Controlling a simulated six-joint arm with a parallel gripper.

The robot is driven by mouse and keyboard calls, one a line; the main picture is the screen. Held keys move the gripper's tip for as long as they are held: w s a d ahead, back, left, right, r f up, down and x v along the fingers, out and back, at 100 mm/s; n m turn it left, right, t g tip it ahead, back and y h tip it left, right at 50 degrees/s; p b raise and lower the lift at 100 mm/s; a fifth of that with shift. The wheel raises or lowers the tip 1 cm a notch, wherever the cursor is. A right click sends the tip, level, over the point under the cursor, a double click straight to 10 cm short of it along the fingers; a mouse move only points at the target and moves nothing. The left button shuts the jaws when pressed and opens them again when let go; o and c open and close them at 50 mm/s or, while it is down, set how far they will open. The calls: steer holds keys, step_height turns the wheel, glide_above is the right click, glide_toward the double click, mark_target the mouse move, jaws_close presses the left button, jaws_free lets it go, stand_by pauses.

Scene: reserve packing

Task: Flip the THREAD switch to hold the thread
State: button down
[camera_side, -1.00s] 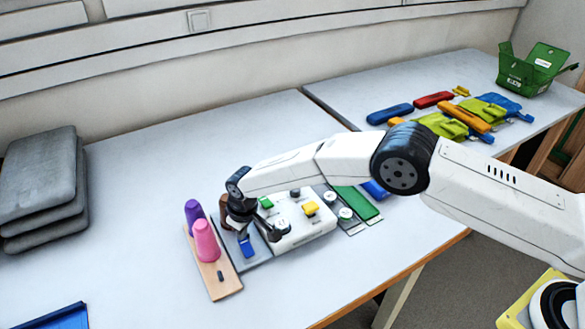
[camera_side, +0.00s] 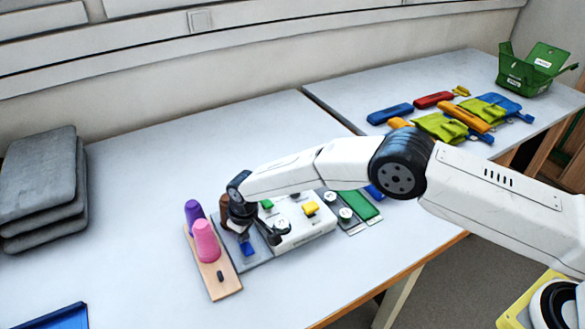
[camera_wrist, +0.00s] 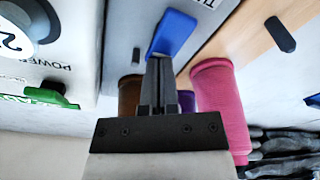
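The blue switch (camera_wrist: 172,33) sits on a grey plate (camera_wrist: 207,52) with lettering starting "TH", cut off at the top edge of the wrist view. The side view shows the switch (camera_side: 246,249) at the near end of the plate, partly covered by my gripper. My gripper (camera_wrist: 160,62) has its two fingers together with nothing visible between them. Its fingertips are right at the lower end of the blue switch; I cannot tell whether they touch it. The thread itself cannot be made out.
A wooden strip with a pink spool (camera_side: 206,241) and a purple spool (camera_side: 194,212) stands close left of my gripper. A white machine (camera_side: 300,228) with a yellow part (camera_side: 310,208) is close right. Grey folded pads (camera_side: 38,185) lie far left. The table between is clear.

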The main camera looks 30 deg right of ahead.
steer(key=shift+r, duration=3.45)
